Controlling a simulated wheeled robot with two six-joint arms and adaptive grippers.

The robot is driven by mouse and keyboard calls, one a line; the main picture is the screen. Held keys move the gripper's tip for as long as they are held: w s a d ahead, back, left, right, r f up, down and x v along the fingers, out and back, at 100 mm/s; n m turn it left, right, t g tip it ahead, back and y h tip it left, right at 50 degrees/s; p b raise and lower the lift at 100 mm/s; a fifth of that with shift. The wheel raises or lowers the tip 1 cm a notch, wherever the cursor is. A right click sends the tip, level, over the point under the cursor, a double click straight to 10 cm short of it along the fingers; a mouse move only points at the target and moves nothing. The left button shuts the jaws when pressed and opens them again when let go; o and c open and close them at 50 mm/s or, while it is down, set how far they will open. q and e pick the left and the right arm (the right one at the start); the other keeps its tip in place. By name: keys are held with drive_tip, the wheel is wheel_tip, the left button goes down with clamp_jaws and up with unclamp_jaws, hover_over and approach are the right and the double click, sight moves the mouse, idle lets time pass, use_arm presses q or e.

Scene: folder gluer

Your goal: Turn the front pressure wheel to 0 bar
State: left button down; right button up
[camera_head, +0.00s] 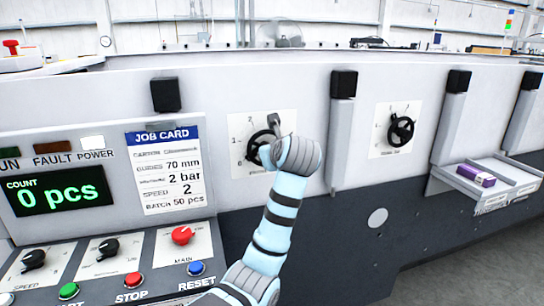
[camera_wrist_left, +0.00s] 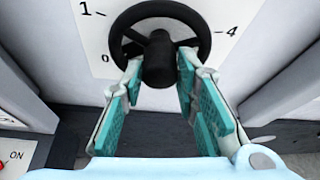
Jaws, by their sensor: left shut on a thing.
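The black pressure wheel (camera_head: 256,143) stands on a white dial plate (camera_head: 238,125) on the machine's front, partly hidden by my left wrist. In the left wrist view the wheel (camera_wrist_left: 128,22) shows its rim, spokes and hub (camera_wrist_left: 159,62), with dial marks 0, 1 and 4 around it. My left gripper (camera_wrist_left: 159,80) is shut on the wheel at its hub, one finger on each side. In the head view the left gripper (camera_head: 273,126) is mostly hidden behind its wrist. No pointer is clear enough to read the setting. My right gripper is not in view.
A second black wheel (camera_head: 401,130) sits on its own plate to the right. A job card (camera_head: 165,170) reads 2 bar. Left are a count display (camera_head: 58,196) and a control panel with knobs and buttons (camera_head: 182,235). A tray (camera_head: 480,186) holds a purple box (camera_head: 475,175).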

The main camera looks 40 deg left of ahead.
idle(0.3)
use_arm(q)
drive_tip(key=c, duration=1.2)
unclamp_jaws()
drive_tip(key=shift+a, duration=0.1)
drive_tip(key=shift+c, duration=0.2)
drive_tip(key=v, duration=1.2)
